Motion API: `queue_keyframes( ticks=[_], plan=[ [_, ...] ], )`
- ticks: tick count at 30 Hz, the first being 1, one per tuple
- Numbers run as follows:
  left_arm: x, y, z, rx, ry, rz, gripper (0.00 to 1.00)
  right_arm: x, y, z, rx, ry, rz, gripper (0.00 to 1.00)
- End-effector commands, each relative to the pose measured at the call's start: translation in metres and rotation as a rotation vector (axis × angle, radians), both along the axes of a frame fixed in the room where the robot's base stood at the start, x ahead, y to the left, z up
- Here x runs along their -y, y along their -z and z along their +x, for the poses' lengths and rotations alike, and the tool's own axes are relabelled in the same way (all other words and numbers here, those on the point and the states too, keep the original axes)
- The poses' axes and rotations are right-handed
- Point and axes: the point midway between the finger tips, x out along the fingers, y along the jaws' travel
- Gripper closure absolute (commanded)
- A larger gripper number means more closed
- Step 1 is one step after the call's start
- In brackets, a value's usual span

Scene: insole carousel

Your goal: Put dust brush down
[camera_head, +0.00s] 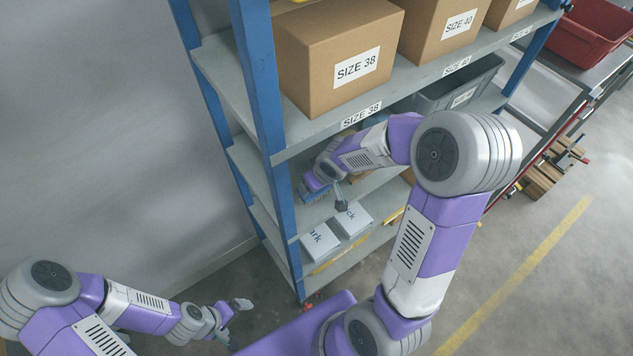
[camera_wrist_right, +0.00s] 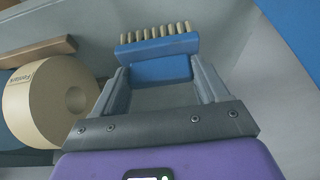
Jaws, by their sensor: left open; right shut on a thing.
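The dust brush (camera_wrist_right: 155,62) has a blue body and a row of pale bristles. In the right wrist view it sits between the fingertips of my right gripper (camera_wrist_right: 160,78), which is shut on it, with the bristles facing away from the palm. In the head view the blue brush (camera_head: 315,193) shows at the end of my right arm, inside the shelf rack on a middle level. Whether it touches the shelf board is hard to tell. My left gripper (camera_head: 239,306) is open and empty, low at the left, outside the rack.
A tan tape roll (camera_wrist_right: 45,101) lies beside the right gripper. The rack has blue posts (camera_head: 262,80) and grey boards. Two white boxes (camera_head: 319,242) sit on a lower level. Cardboard boxes (camera_head: 305,75) fill the upper shelf; a grey bin (camera_head: 480,82) stands farther right.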

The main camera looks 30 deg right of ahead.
Motion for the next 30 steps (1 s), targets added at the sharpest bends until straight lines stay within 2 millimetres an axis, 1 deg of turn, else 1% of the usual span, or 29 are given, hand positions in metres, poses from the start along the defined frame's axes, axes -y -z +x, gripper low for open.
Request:
queue_keyframes(
  ticks=[1,9,13,14,18,19,26,30],
  plan=[
    [0.0000,0.0039,-0.0003,-0.001,0.000,0.000,0.01,-0.0005,0.0061,-0.0004,-0.001,0.000,0.001,0.63],
    [0.0001,0.0034,-0.0002,-0.001,0.000,0.000,0.01,-0.0002,0.0059,-0.0003,0.002,0.000,0.001,0.63],
    [0.0000,0.0080,-0.0003,-0.001,0.000,0.000,0.01,-0.0002,0.0099,-0.0004,0.002,0.001,0.001,0.63],
    [0.0000,0.0074,-0.0002,-0.001,0.000,0.000,0.01,-0.0001,0.0094,-0.0006,0.001,0.001,0.000,0.23],
    [0.0000,0.0064,-0.0003,-0.001,0.000,0.000,0.01,0.0000,0.0086,-0.0007,0.001,0.001,0.000,0.02],
    [0.0000,0.0064,-0.0003,-0.001,0.000,0.000,0.01,0.0000,0.0086,-0.0007,0.001,0.001,0.000,0.01],
    [0.0000,0.0063,-0.0002,-0.001,0.000,0.000,0.01,0.0000,0.0085,-0.0007,0.001,0.001,0.000,0.01],
    [0.0000,0.0014,-0.0002,-0.001,0.000,0.000,0.01,0.0000,0.0043,-0.0007,0.000,0.000,0.000,0.01]
  ],
)
